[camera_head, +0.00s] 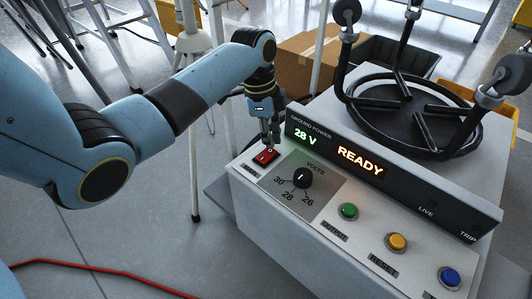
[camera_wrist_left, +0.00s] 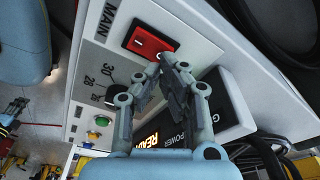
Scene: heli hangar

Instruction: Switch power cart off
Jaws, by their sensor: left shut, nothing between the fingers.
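The power cart (camera_head: 285,230) is a pale grey box with a sloping control panel. A red main rocker switch (camera_head: 266,156) sits at the panel's left end. It also shows in the left wrist view (camera_wrist_left: 149,41), next to the word "MAIN". My left gripper (camera_head: 270,138) is shut and empty, pointing down just behind the switch. In the left wrist view its fingertips (camera_wrist_left: 168,60) are close to the switch's edge; I cannot tell if they touch it.
Beside the switch are a black volts knob (camera_head: 302,177) and green (camera_head: 348,211), yellow (camera_head: 396,242) and blue (camera_head: 449,277) buttons. A black ring frame (camera_head: 410,112) stands on the cart. A cardboard box (camera_head: 300,62) is behind. A red cable (camera_head: 95,269) lies on the floor.

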